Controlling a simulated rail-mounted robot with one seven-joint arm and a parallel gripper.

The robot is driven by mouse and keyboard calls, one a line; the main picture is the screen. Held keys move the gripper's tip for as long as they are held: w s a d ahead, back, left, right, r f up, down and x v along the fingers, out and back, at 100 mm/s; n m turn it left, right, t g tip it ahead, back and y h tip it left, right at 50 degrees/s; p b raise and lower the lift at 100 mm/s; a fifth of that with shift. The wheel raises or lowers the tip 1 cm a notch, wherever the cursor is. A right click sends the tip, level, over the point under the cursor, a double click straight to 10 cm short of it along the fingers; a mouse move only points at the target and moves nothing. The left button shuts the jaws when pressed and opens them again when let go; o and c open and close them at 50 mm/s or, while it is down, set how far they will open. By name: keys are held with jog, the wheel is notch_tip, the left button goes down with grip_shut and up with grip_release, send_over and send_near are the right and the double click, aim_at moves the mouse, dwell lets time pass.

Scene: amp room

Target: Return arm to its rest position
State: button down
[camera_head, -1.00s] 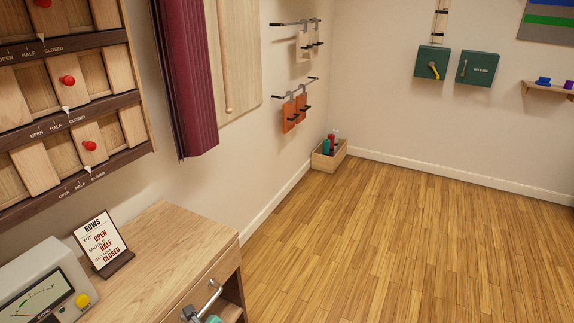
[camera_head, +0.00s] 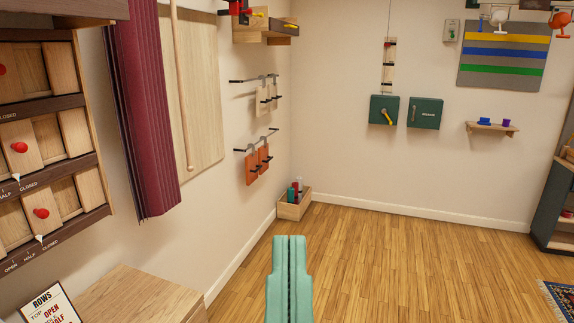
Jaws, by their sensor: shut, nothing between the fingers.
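My gripper (camera_head: 289,240) is at the bottom middle of the head view, its two green fingers upright and side by side with only a thin line between them. It is shut and holds nothing. It stands in front of the wooden floor in the picture, right of the wooden cabinet top (camera_head: 135,297), and appears clear of the furniture. The rest of my arm is below the frame.
At left are sliding wooden panels with red knobs (camera_head: 20,147), a maroon curtain (camera_head: 143,110) and a sign card (camera_head: 50,305). A wooden box (camera_head: 294,208) sits in the far corner. Green boxes (camera_head: 425,113) and a shelf (camera_head: 492,129) hang on the back wall. The middle floor is open.

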notch_tip(320, 180, up, 34)
jog(key=p, duration=2.9)
jog(key=shift+w+a+p, duration=0.25)
jog(key=shift+p, duration=0.1)
